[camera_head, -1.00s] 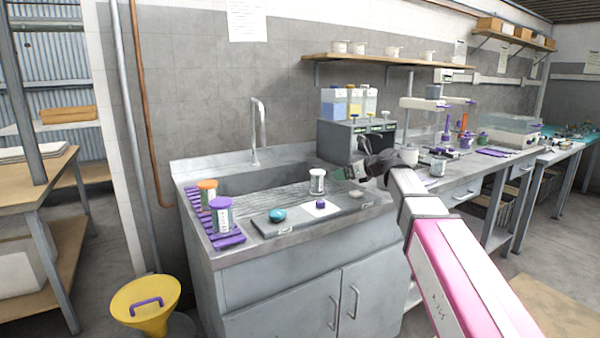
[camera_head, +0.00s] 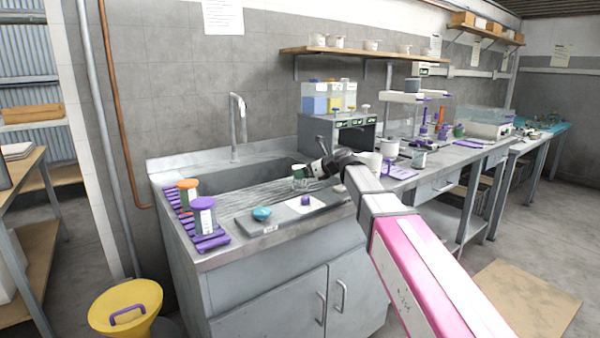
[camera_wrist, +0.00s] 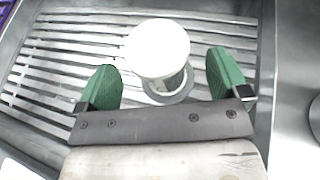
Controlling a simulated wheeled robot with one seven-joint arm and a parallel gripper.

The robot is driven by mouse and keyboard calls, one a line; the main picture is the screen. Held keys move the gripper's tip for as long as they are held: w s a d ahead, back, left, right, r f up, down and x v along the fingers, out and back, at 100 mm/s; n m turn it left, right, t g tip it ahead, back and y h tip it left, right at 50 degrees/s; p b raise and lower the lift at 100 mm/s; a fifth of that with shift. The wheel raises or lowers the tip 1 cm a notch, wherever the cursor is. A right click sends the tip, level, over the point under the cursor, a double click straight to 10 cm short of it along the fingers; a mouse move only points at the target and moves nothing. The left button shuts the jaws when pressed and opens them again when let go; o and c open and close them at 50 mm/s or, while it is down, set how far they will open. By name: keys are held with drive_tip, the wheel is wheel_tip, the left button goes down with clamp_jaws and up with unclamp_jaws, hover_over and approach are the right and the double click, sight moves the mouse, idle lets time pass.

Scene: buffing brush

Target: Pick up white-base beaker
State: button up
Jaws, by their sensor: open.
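The white-base beaker (camera_wrist: 157,48) stands on the ribbed drainboard of the sink (camera_wrist: 55,75). Its round white end faces the wrist camera, and part of its clear wall and grey rim shows below. My gripper (camera_wrist: 160,62) is open, with one green finger on the left and one on the right of the beaker. Gaps show between the beaker and both fingers. In the head view the beaker (camera_head: 298,170) is small and partly covered by my gripper.
Two jars with orange (camera_head: 187,184) and purple (camera_head: 203,203) lids stand on a purple rack at the left of the sink. The faucet (camera_head: 236,125) rises behind the sink.

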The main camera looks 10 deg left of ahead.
drive_tip(key=shift+x, duration=1.6)
drive_tip(key=shift+f, duration=0.1)
drive_tip(key=c, duration=1.1)
